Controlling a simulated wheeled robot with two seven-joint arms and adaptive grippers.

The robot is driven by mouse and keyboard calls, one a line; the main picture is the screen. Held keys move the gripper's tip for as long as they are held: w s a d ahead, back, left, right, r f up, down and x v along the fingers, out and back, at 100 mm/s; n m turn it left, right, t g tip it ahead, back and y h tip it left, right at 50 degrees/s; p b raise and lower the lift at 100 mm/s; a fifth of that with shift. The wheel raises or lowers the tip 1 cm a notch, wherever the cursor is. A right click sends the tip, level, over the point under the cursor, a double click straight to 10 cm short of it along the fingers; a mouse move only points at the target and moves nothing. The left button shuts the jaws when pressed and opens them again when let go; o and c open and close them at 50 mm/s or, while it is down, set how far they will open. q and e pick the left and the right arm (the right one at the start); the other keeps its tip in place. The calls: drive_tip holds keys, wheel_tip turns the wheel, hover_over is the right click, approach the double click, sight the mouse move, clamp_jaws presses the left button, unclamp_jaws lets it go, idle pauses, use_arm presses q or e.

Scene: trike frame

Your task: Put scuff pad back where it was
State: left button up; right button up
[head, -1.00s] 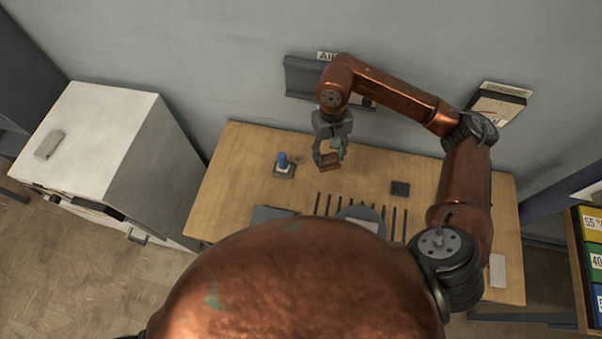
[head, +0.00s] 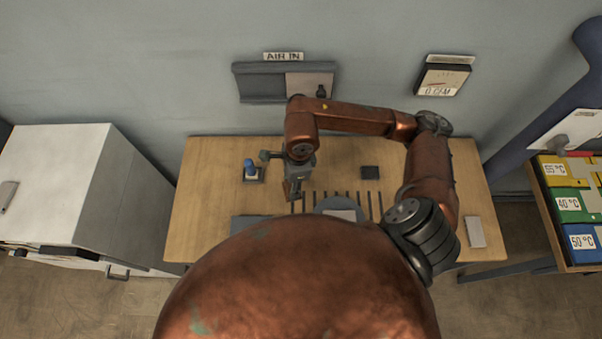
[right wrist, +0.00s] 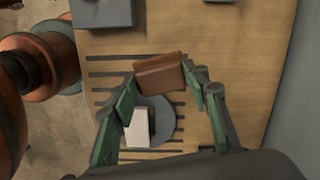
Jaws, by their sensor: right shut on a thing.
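My right gripper (head: 291,192) is shut on the scuff pad, a reddish-brown block (right wrist: 160,73) that shows clearly in the right wrist view between the green fingertips. It is held over the wooden table (head: 215,180), near the row of dark slots (head: 370,205). In the head view the pad is hard to make out behind the fingers. A round grey disc (head: 330,206) lies just right of the gripper, with a pale block on it (right wrist: 138,127). My left gripper is not in view.
A blue-knobbed fixture (head: 250,170) stands left of the gripper. A small dark block (head: 370,172) sits toward the back right, and a pale flat piece (head: 476,232) lies at the right edge. A white cabinet (head: 60,185) stands left. The table's right part is mostly clear.

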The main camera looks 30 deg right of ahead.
drive_tip(key=m, duration=0.2)
drive_tip(key=shift+s+a+f+m, duration=0.2)
drive_tip(key=shift+s+m, duration=0.1)
drive_tip(key=shift+s, duration=0.1)
drive_tip(key=shift+w+d+f, duration=0.15)
drive_tip(key=shift+w+d, duration=0.1)
drive_tip(key=w+d+f, duration=0.4)
drive_tip(key=w+d+f+p, duration=0.1)
drive_tip(key=w+d+f, duration=0.3)
drive_tip(key=shift+w+d+f, duration=0.15)
drive_tip(key=shift+w, duration=0.2)
drive_tip(key=shift+w+d+f+p, duration=0.3)
drive_tip(key=shift+w+d+f, duration=0.1)
drive_tip(key=shift+f, duration=0.25)
wheel_tip(320, 180, down, 3)
drive_tip(key=shift+p, duration=0.35)
